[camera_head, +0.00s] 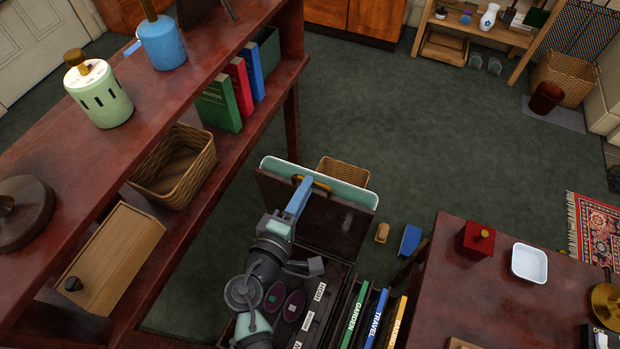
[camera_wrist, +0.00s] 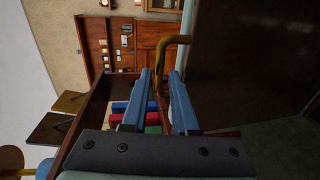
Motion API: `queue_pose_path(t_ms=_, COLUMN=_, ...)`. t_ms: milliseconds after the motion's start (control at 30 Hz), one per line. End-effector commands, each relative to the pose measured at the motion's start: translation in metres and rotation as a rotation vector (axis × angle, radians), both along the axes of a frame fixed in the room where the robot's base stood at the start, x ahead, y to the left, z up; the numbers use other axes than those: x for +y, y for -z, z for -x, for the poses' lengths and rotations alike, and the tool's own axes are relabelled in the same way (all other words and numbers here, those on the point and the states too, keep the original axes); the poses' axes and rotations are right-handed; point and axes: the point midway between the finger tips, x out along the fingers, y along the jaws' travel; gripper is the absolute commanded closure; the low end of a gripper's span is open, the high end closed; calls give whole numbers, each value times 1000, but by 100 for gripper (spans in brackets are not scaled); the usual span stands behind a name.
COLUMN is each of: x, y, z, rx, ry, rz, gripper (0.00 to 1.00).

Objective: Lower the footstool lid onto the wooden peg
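The footstool lid (camera_head: 345,222) stands raised at a steep angle, its dark underside facing me and its pale padding at the far top edge. It also fills the right of the wrist view (camera_wrist: 240,60) as a dark panel. A brass handle (camera_wrist: 173,40) sticks out from the lid. My gripper (camera_head: 298,184) is at that handle. In the wrist view my blue fingers (camera_wrist: 161,75) lie on both sides of the handle's bar, with a narrow gap showing. The open footstool box (camera_head: 318,268) below is partly hidden by my arm. I cannot make out the wooden peg.
The box holds labelled dividers and dark oval items (camera_head: 285,302). Upright books (camera_head: 372,318) stand to its right. A red-brown shelf unit (camera_head: 150,115) is close on the left, and a table (camera_head: 460,290) is at lower right. A wicker basket (camera_head: 343,170) stands behind the lid. Open carpet lies beyond.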

Motion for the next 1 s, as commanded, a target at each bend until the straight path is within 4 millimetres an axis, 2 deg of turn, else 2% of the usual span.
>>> queue_pose_path(t_ms=33, x=-4, y=1, z=-9, rx=-1, ry=2, rz=-2, gripper=73)
queue_pose_path(t_ms=200, x=-10, y=4, z=-25, rx=-1, ry=1, rz=-2, gripper=73)
queue_pose_path(t_ms=567, x=-12, y=5, z=-30, rx=0, ry=0, rz=-2, gripper=73)
queue_pose_path(t_ms=733, x=-12, y=5, z=-30, rx=0, ry=0, rz=-1, gripper=100)
queue_pose_path(t_ms=1000, x=-11, y=7, z=-30, rx=-4, ry=-1, rz=0, gripper=100)
